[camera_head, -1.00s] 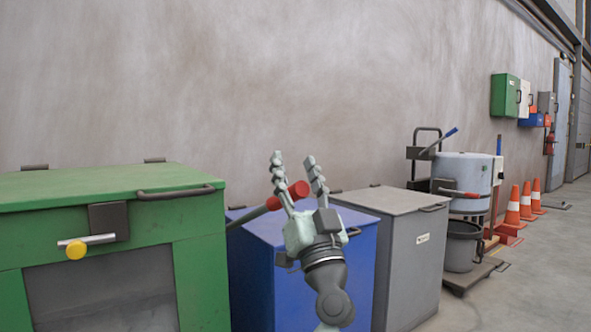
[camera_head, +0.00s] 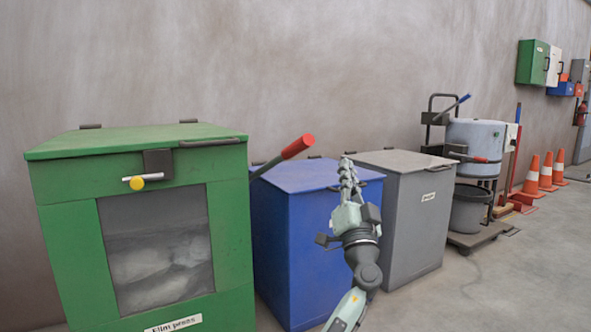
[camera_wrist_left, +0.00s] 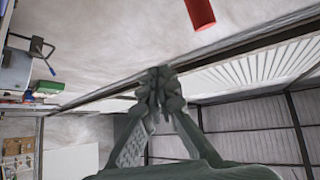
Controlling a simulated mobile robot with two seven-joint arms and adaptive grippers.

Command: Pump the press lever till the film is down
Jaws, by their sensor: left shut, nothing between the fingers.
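The green film press (camera_head: 140,149) stands at the left in the head view, its lid shut. Whitish crumpled film (camera_head: 160,270) shows behind its front window. The press lever slants up to the right from the press's right side and ends in a red grip (camera_head: 298,147). My left gripper (camera_head: 347,166) is shut and empty, to the right of and below the red grip in the picture, apart from it. In the left wrist view the red grip (camera_wrist_left: 200,12) shows at the top, beyond the closed fingertips (camera_wrist_left: 160,78). My right gripper is not in view.
A blue bin (camera_head: 300,230) and a grey bin (camera_head: 415,215) stand right of the press, close behind my left gripper in the picture. Further right are a grey drum machine (camera_head: 470,138), a bucket (camera_head: 468,210) and traffic cones (camera_head: 545,172). The floor at right front is clear.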

